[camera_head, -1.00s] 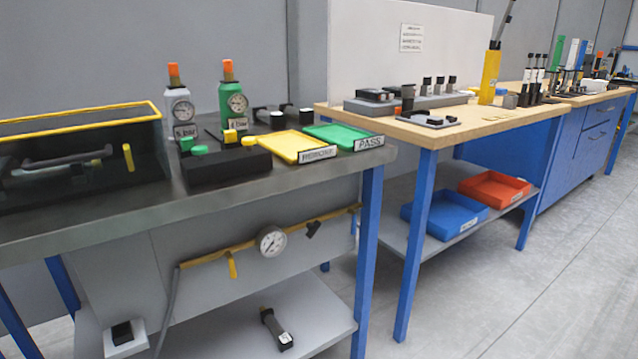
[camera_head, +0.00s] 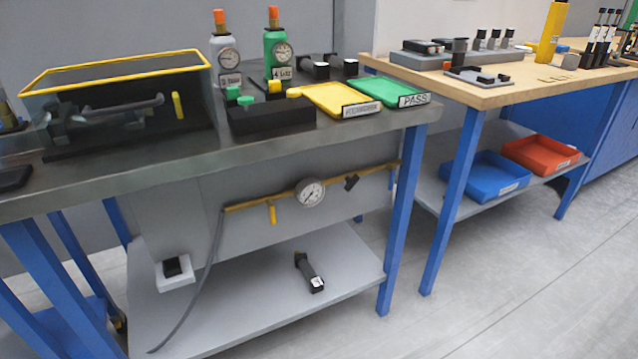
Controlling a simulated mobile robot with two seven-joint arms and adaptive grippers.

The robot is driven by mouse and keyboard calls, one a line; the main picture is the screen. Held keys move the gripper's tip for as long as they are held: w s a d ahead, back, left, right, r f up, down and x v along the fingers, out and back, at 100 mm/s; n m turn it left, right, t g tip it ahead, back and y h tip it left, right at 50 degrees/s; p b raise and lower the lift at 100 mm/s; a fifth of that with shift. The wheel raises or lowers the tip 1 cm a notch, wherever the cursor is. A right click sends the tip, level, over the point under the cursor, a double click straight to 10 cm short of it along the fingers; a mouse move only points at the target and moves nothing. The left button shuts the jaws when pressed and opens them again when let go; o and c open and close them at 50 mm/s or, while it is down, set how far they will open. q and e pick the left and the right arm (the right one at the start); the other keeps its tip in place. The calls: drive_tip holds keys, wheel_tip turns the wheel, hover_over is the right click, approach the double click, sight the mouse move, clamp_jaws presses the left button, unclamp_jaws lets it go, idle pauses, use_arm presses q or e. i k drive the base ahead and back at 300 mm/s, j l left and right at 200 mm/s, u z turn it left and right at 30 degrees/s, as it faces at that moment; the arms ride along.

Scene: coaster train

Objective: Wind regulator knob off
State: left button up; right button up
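I cannot tell which part is the regulator knob of the task. Neither of my grippers is in view.
A yellow-rimmed clear case (camera_head: 120,67) stands on the bench's left. A black block (camera_head: 270,117), yellow tray (camera_head: 340,98) and green PASS tray (camera_head: 385,93) lie right of it. A black tool (camera_head: 309,272) lies on the lower shelf. Floor at right is clear.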

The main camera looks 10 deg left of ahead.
sight(350, 181)
drive_tip(key=i+l+u, duration=0.1)
drive_tip(key=l, duration=0.25)
drive_tip(key=i+l, duration=0.15)
drive_tip(key=l, duration=0.25)
drive_tip(key=i+l+u, duration=0.15)
drive_tip(key=l, duration=0.2)
drive_tip(key=i+l+u, duration=0.1)
drive_tip(key=l, duration=0.3)
